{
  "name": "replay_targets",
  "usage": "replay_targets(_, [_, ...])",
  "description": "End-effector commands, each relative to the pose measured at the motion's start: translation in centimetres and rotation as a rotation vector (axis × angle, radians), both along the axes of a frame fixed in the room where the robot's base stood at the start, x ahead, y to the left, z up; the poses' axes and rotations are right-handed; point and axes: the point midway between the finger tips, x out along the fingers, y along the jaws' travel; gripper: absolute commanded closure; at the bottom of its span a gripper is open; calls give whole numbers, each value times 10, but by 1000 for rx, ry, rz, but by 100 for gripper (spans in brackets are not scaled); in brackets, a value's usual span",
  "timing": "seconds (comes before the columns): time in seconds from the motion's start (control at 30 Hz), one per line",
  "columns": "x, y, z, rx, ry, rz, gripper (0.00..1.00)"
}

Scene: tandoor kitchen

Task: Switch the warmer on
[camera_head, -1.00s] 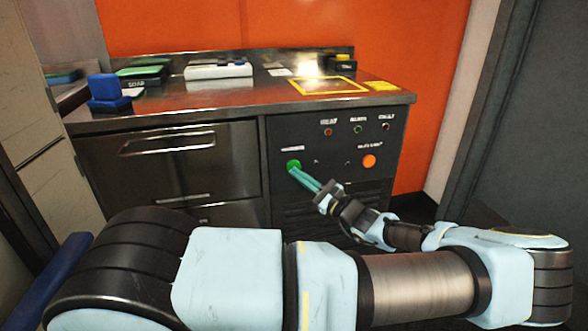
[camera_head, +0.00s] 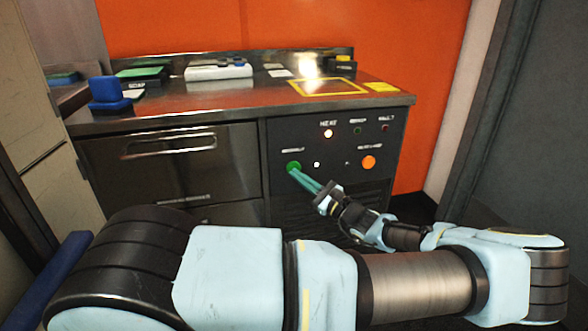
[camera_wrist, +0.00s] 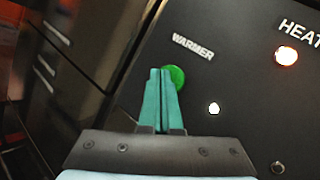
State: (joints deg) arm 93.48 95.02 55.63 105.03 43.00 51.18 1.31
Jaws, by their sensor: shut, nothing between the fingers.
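The warmer's green button (camera_head: 293,166) is on the left of the black control panel (camera_head: 285,190), under a label that reads WARMER in the wrist view. My gripper (camera_head: 294,171) is shut and empty, its teal fingertips at the green button. In the wrist view the fingertips (camera_wrist: 160,72) overlap the left part of the green button (camera_wrist: 176,77); whether they press it I cannot tell. The HEAT lamp (camera_head: 328,133) glows warm white, also in the wrist view (camera_wrist: 286,56). A small white light (camera_head: 317,165) is lit right of the button.
An orange button (camera_head: 369,162) is on the panel's right, below two dark lamps (camera_head: 358,130). Closed drawers (camera_head: 170,165) are at the left. The steel counter (camera_head: 200,102) above holds a blue object (camera_head: 104,90) and a white device (camera_head: 218,70).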

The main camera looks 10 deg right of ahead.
Motion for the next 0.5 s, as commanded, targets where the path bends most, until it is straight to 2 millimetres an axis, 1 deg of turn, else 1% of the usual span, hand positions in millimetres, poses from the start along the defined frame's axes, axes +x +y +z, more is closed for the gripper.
replay_targets(0.17, [0, 0, 0, 0, 0, 0, 100])
replay_targets(0.27, [-3, -1, 0, 0, 1, 0, 100])
replay_targets(0.5, [-25, -4, 1, 1, 1, -1, 100])
